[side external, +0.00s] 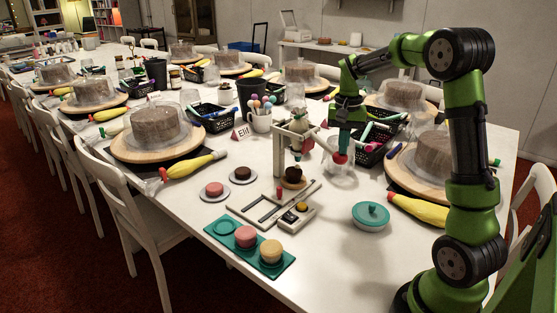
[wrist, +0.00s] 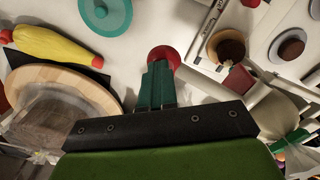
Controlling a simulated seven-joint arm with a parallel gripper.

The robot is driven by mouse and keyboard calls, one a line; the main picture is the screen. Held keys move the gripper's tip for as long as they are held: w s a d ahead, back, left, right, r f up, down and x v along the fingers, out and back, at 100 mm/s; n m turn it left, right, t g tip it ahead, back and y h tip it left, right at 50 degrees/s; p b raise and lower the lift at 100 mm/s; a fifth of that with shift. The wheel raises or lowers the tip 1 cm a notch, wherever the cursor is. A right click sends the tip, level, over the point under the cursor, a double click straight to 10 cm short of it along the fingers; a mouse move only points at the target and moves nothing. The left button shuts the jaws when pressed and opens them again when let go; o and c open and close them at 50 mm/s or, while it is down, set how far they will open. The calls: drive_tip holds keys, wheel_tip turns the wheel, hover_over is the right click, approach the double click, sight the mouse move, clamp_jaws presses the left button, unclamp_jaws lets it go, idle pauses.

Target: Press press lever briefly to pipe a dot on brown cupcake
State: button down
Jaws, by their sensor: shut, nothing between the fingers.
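A brown cupcake (side external: 293,173) sits on a small round wooden plate under the white press stand (side external: 279,150). It also shows in the wrist view (wrist: 231,48), with a pale nozzle tip by its edge. A red ball, apparently the press lever's knob (side external: 340,158), is right of the stand. My gripper (side external: 342,147) points down just above this knob, with its teal fingers shut and empty. In the wrist view the knob (wrist: 163,56) shows at the fingertips (wrist: 160,68). I cannot tell whether they touch.
Saucers with a pink cupcake (side external: 214,189) and a dark one (side external: 242,173) are to the left. A teal tray (side external: 282,265) lies in front; a teal lidded dish (side external: 371,217) is right.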

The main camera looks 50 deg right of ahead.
wheel_tip(320, 180, up, 7)
drive_tip(key=shift+f, duration=0.1)
idle(0.4)
drive_tip(key=shift+w+d, duration=0.1)
drive_tip(key=shift+w, duration=0.05)
drive_tip(key=shift+s+a+f+n+t, duration=0.25)
drive_tip(key=shift+a+f, duration=0.2)
drive_tip(key=shift+a, duration=0.15)
drive_tip(key=shift+s+a+f+n+t, duration=0.15)
drive_tip(key=shift+a+f+n, duration=0.1)
drive_tip(key=shift+a+f, duration=0.25)
drive_tip(key=s+a+r+n+t+y, duration=0.1)
drive_tip(key=s+a+n+t, duration=0.2)
drive_tip(key=a, duration=0.8)
drive_tip(key=s+a+n+t+y, duration=0.1)
drive_tip(key=s+a+n+t, duration=0.2)
drive_tip(key=s+a, duration=0.5)
drive_tip(key=a+n, duration=0.1)
drive_tip(key=a, duration=0.3)
drive_tip(key=shift+s+a+r, duration=0.2)
drive_tip(key=shift+s+r, duration=0.1)
drive_tip(key=shift+r, duration=0.1)
